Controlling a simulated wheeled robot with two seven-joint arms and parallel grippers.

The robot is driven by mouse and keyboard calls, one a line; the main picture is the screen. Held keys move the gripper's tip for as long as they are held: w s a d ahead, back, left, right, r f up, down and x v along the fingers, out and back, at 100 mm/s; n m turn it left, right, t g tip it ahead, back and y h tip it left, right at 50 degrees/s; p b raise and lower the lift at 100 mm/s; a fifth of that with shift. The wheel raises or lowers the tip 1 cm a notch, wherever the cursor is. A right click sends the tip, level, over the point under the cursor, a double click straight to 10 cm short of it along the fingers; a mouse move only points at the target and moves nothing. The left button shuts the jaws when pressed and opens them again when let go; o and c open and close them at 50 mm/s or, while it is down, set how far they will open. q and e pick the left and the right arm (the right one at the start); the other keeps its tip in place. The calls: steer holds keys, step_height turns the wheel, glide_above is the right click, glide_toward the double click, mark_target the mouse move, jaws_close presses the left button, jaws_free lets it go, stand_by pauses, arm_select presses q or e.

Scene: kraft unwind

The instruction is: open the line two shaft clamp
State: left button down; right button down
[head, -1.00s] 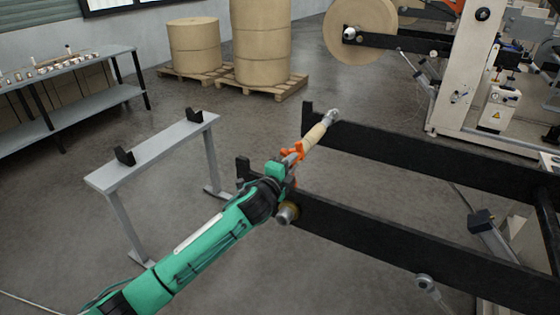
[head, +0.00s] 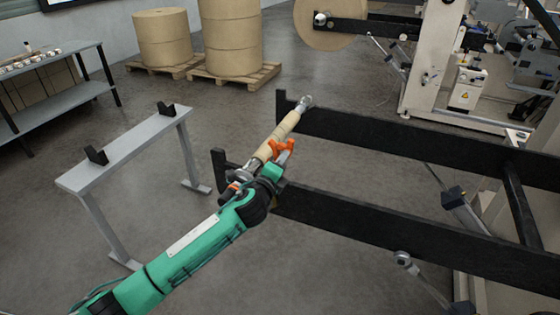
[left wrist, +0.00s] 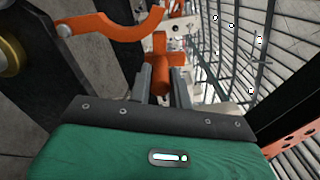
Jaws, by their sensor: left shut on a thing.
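The orange clamp lever (head: 284,146) is at the near black arm (head: 400,240) in the head view. My left gripper (head: 277,163) is shut on it. In the left wrist view, an orange piece (left wrist: 160,50) is between the fingers, and a curved orange clamp part (left wrist: 112,28) shows at upper left. A small orange part (head: 231,189) shows near the front end of the near arm. The shaft with a tan core (head: 285,127) lies across both black arms. My wrist partly hides its near end and the clamp's base. My right gripper is not in view.
The far black arm (head: 420,143) runs parallel behind. A grey stand with black cradles (head: 125,148) is at left, with open floor between it and the arms. A grey bench (head: 60,82) and kraft rolls on pallets (head: 233,40) are behind.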

arm_select(q)
steer(key=c, duration=1.3)
jaws_free()
steer(key=shift+s, duration=0.1)
steer(key=b+v, duration=0.4)
steer(key=v, duration=0.9)
steer(key=shift+s, duration=0.3)
steer(key=shift+f, duration=0.1)
